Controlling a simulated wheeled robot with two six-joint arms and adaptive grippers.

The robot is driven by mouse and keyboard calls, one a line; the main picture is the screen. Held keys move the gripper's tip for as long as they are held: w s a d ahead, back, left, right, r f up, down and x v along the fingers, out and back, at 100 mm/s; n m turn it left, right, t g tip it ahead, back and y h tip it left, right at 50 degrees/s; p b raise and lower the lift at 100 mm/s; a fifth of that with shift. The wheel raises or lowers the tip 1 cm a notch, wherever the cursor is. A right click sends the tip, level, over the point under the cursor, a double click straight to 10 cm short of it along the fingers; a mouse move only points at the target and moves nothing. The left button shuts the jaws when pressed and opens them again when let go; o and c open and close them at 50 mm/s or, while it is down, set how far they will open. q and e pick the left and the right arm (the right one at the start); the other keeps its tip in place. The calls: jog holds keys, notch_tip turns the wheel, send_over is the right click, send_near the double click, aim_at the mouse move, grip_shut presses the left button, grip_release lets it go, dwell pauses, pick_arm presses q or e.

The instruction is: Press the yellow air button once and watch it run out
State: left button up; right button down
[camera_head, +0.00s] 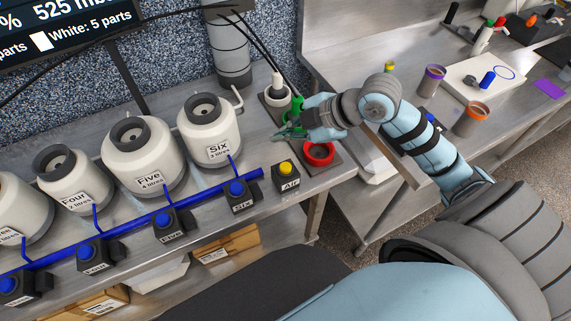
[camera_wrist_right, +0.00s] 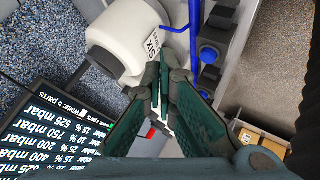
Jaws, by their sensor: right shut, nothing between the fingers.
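The yellow air button (camera_head: 286,168) sits on a dark box labelled "Air" at the right end of the row of buttons, near the bench's front edge. My right gripper (camera_head: 281,136) is shut and empty, behind and a little above the button, apart from it in the picture. The right wrist view shows its green fingers (camera_wrist_right: 163,84) together in front of the jar labelled "Six" (camera_wrist_right: 128,38). I cannot find the yellow button in that view. My left gripper is not in view.
White jars, such as "Five" (camera_head: 145,157), stand behind a blue pipe (camera_head: 140,224) with blue-button boxes (camera_head: 168,222). A red ring (camera_head: 319,154) and a white fitting (camera_head: 277,93) are by my right gripper. A screen (camera_head: 65,25) shows "525 mbar". A second bench (camera_head: 370,45) holds cups.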

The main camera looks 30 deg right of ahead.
jog(key=shift+f, duration=0.15)
jog(key=b, duration=0.6)
send_over(286, 171)
jog(key=f, duration=0.8)
jog(key=shift+w+f, duration=0.1)
jog(key=shift+w, duration=0.25)
jog(key=shift+f, duration=0.2)
dwell(0.4)
jog(key=shift+f, duration=0.4)
jog(key=shift+f+b, duration=0.3)
jog(key=shift+f, duration=0.15)
dwell(0.5)
jog(key=shift+s+f, duration=0.3)
jog(key=shift+f, duration=0.05)
dwell(0.6)
